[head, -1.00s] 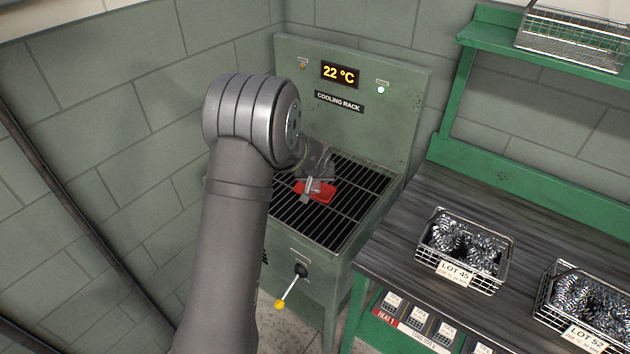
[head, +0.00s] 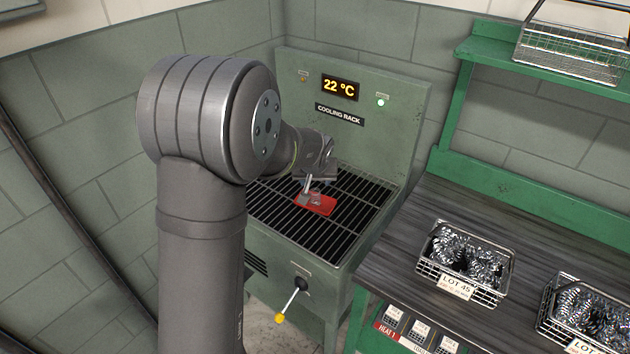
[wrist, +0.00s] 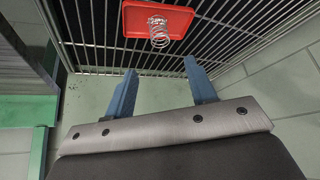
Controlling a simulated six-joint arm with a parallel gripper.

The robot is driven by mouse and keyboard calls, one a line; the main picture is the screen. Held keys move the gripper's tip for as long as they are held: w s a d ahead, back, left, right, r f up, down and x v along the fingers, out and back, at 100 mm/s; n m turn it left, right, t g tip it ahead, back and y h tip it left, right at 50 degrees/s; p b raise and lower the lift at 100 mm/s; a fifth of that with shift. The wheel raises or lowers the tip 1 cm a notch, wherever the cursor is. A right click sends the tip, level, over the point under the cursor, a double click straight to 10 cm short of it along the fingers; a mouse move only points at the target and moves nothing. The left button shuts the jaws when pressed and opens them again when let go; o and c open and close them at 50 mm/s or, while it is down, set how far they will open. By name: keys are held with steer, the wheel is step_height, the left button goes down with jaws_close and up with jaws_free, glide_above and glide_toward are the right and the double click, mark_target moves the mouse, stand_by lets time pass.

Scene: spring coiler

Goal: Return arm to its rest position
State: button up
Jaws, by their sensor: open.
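My gripper (wrist: 161,92) is open and empty in the wrist view, its two blue-grey fingers apart. In the head view my gripper (head: 306,190) hangs over the cooling rack (head: 350,228), partly hidden by my own arm. A red tray (head: 320,205) lies on the rack's dark bars near the gripper; it also shows in the wrist view (wrist: 140,20). A single metal coil spring (wrist: 159,33) stands on the red tray, beyond the fingertips and apart from them.
The rack's panel reads 22 °C (head: 339,87). A lever with a yellow knob (head: 280,318) sticks out of its front. Wire baskets of springs, LOT 45 (head: 447,290) and another (head: 552,330), stand on the bench (head: 400,255) at right. An empty wire basket (head: 570,55) sits on the green shelf.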

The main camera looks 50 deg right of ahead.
mark_target(315, 192)
steer(key=x, duration=1.2)
steer(key=shift+f, duration=0.15)
stand_by(0.3)
